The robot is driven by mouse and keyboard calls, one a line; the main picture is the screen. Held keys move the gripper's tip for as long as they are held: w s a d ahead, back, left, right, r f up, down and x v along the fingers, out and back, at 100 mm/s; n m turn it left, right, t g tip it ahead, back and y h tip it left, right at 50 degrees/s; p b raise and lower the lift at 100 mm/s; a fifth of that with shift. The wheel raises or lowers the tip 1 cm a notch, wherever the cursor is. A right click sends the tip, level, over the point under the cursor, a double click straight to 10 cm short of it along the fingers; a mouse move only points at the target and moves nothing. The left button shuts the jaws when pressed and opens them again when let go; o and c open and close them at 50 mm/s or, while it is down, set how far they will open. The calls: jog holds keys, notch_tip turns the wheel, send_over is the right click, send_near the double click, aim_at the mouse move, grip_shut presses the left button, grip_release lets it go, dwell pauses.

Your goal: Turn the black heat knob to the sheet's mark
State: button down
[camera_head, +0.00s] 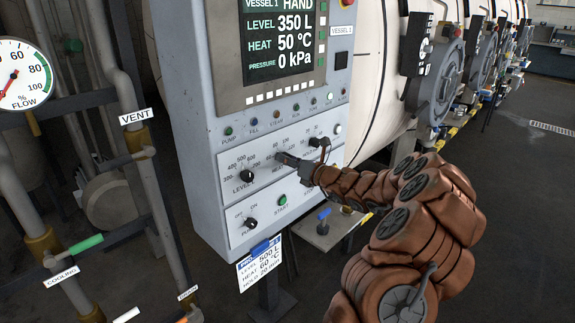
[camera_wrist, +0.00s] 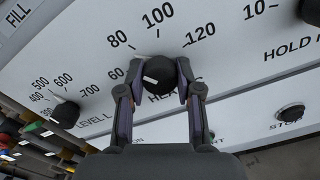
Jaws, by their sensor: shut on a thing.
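The black heat knob (camera_wrist: 163,68) sits on the panel between the fingers of my gripper (camera_wrist: 160,82) in the wrist view. The fingers are shut on its two sides. A white pointer mark on the knob faces lower left, near the 60 side of the scale; its exact reading is hard to tell. The scale shows 60, 80, 100 and 120. The hanging sheet (camera_head: 261,267) reads level 500 L, heat 60 °C, hold 20 min. The display (camera_head: 283,42) reads heat 50 °C.
The level knob (camera_head: 247,176) is left of my gripper and the hold knob (camera_head: 318,142) right of it. A green start button (camera_head: 282,200) and the pump knob (camera_head: 251,224) are below. Pipes with a vent label (camera_head: 137,117) stand at left.

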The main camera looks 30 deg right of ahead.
jog(key=n+b, duration=0.4)
jog(key=b, duration=0.1)
jog(key=shift+f, duration=0.2)
jog(key=n+b, duration=0.3)
jog(key=shift+r+n, duration=0.1)
jog(key=shift+n, duration=0.2)
jog(key=shift+r, duration=0.1)
jog(key=c, duration=0.8)
grip_release()
jog(key=shift+o, duration=0.2)
jog(key=v, duration=1.2)
